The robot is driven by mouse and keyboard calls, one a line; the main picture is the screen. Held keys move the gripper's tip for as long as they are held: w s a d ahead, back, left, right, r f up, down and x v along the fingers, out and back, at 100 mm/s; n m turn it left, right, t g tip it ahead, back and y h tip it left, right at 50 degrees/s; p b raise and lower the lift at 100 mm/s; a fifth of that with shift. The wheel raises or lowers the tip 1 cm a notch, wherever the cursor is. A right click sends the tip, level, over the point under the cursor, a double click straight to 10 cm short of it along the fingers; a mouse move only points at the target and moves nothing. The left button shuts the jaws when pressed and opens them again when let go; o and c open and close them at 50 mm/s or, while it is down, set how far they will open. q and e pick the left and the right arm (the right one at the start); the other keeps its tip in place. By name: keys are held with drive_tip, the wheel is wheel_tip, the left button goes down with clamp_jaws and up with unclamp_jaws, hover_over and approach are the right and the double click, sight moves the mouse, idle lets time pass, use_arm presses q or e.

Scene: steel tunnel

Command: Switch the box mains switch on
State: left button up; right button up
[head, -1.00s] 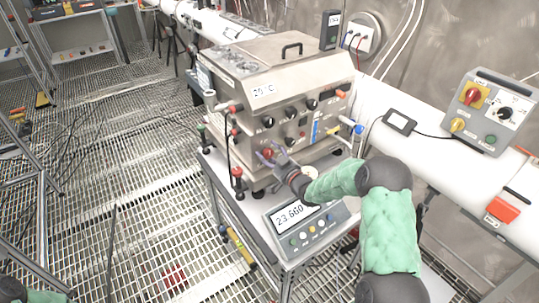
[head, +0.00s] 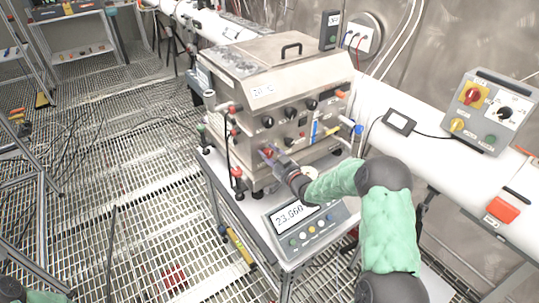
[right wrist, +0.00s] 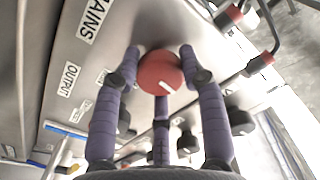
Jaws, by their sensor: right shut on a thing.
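The steel box (head: 285,85) stands on a small wheeled cart, with knobs and labels on its front panel. Its red mains switch (head: 267,153), a round knob low on the front panel, also shows in the right wrist view (right wrist: 160,73), with a white line on its face and a label reading "AINS" beside it. My right gripper (head: 272,155) is at the front panel. In the right wrist view its purple fingers (right wrist: 160,62) are shut around the red knob, one at each side and one below. My left gripper is not in view.
A scale with a lit display (head: 298,214) sits on the cart before the box, under my right forearm. A grey control box (head: 490,112) with a red knob rests on the white pipe at right. The grated floor at left is mostly open.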

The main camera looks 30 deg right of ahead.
drive_tip(key=m, duration=0.4)
drive_tip(key=shift+d+r, duration=0.1)
drive_tip(key=shift+r, duration=0.2)
drive_tip(key=m+p, duration=0.1)
drive_tip(key=m, duration=0.3)
drive_tip(key=shift+w, duration=0.1)
drive_tip(key=m+p, duration=0.1)
drive_tip(key=m, duration=0.3)
drive_tip(key=shift+d, duration=0.15)
drive_tip(key=shift+m+p, duration=0.55)
drive_tip(key=shift+m, duration=1.55)
drive_tip(key=shift+d, duration=0.1)
drive_tip(key=o, duration=1.1)
drive_tip(key=shift+f, duration=0.2)
drive_tip(key=shift+f, duration=0.1)
